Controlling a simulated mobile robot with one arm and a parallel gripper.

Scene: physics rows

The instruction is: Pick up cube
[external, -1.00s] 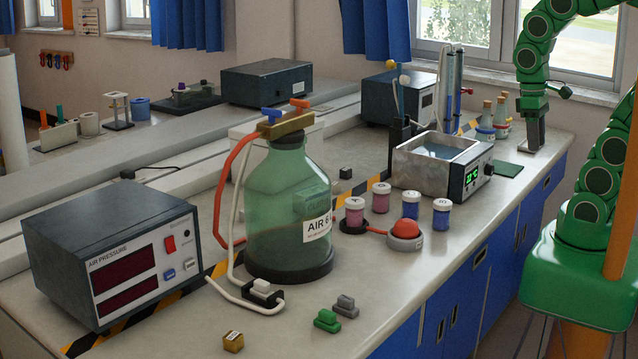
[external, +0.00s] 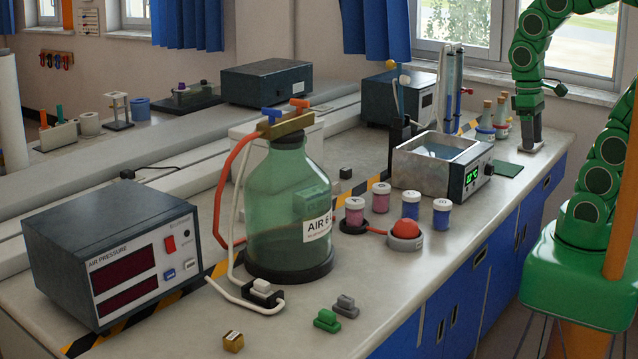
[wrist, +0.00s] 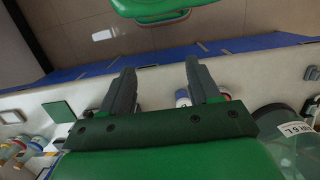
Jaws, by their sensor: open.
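A small gold-brown cube (external: 233,341) with a dark marking sits at the near front of the bench top, left of the green block, in the external view. I do not make it out in the wrist view. My gripper (external: 531,146) is at the far right end of the bench, low over the top beside the green mat, far from that cube. In the wrist view my gripper (wrist: 158,78) is open, with nothing seen between its two dark fingers. A small dark block (external: 345,173) also lies behind the glass bottle.
The large green glass bottle (external: 288,215), metal water bath (external: 436,162), red button (external: 405,232) and several jars (external: 381,198) stand mid-bench. A green block (external: 327,320) and grey block (external: 346,306) lie near the cube. The air pressure box (external: 115,250) stands left.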

